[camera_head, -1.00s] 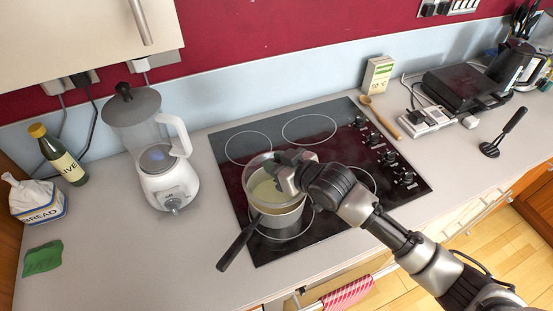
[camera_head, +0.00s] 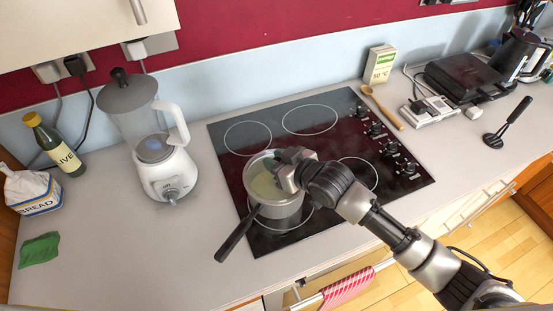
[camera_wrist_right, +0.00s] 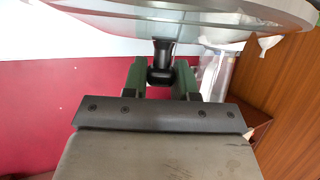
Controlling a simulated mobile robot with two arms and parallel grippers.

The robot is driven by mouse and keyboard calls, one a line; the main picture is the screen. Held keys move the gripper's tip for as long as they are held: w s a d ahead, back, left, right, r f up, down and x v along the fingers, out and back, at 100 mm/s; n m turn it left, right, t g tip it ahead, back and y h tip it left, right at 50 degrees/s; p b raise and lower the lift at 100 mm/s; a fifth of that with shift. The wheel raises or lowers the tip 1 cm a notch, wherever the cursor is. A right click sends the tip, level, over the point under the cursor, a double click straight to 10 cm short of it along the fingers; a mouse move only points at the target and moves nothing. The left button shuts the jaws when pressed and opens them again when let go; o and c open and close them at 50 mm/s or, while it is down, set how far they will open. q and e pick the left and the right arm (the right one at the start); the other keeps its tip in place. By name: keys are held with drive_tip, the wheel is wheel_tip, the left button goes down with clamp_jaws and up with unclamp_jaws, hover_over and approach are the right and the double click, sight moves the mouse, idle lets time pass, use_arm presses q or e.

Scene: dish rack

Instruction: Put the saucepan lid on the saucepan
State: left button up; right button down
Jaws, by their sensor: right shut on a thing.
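The saucepan (camera_head: 285,209) stands on the front left part of the black hob, its dark handle (camera_head: 238,232) pointing toward the front left. The clear glass saucepan lid (camera_head: 262,183) is at the pan's top, over its opening; I cannot tell whether its whole rim is seated. My right gripper (camera_head: 284,170) is above the pan and hides part of the lid. In the right wrist view, the gripper's green fingers (camera_wrist_right: 162,76) are shut on the lid's black knob (camera_wrist_right: 162,55), and the glass lid (camera_wrist_right: 200,25) spans the top. My left gripper is not in view.
The hob (camera_head: 330,135) is otherwise clear. A blender (camera_head: 150,150) stands to its left, with a bottle (camera_head: 55,145) and bread bag (camera_head: 32,190) farther left.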

drive_tip(key=shift+f+b, duration=0.3)
drive_tip(key=shift+f, duration=0.25)
drive_tip(key=c, duration=0.8)
unclamp_jaws()
drive_tip(key=b+v, duration=0.2)
drive_tip(key=v, duration=0.8)
drive_tip(key=shift+s+d, duration=0.3)
